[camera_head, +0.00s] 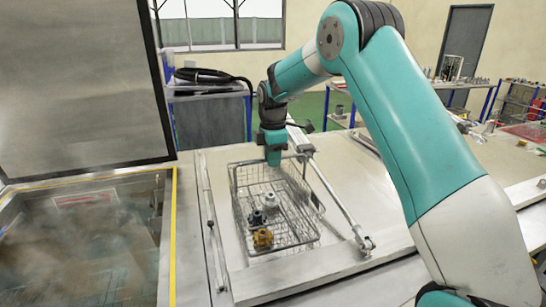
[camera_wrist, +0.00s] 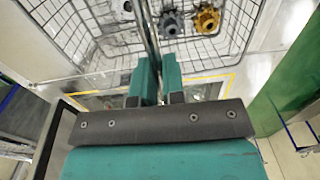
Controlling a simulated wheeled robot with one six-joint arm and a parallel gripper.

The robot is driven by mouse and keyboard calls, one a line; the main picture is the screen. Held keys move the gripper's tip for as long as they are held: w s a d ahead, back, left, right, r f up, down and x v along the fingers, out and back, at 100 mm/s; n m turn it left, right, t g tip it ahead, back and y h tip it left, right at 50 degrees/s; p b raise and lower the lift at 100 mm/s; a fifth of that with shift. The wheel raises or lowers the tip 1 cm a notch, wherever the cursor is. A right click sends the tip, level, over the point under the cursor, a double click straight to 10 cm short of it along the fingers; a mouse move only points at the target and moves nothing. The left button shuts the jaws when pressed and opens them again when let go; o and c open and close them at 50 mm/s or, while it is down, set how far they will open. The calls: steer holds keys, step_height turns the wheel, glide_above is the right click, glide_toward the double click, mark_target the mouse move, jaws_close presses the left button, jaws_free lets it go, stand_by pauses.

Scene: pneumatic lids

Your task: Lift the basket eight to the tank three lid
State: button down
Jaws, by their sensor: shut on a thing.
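A wire basket (camera_head: 236,205) holds several small parts, among them a white one (camera_head: 271,198), a dark one (camera_head: 257,218) and an orange-brown one (camera_head: 263,238). My gripper (camera_head: 273,160) is at the basket's far end, shut on the basket's bar; in the wrist view, the fingers (camera_wrist: 158,85) close around this metal bar (camera_wrist: 150,35). The basket (camera_wrist: 215,50) fills the upper wrist view. It is over a closed flat grey lid (camera_head: 222,170); I cannot tell whether it touches it. No number is readable on the basket or lid.
A raised lid (camera_head: 75,85) stands at the left over an open, yellow-edged tank (camera_head: 80,240) with murky liquid. Metal rods (camera_head: 340,205) flank the basket on the closed lid. A blue-framed cart (camera_head: 210,95) and a shelf (camera_head: 520,100) stand behind.

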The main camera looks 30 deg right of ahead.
steer(key=shift+r, duration=0.15)
steer(key=c, duration=1.2)
jaws_free()
steer(key=shift+o, duration=0.4)
steer(key=shift+f, duration=0.2)
step_height(320, 180, up, 30)
steer(key=p, duration=1)
steer(key=shift+f+p, duration=0.15)
steer(key=shift+p, duration=0.15)
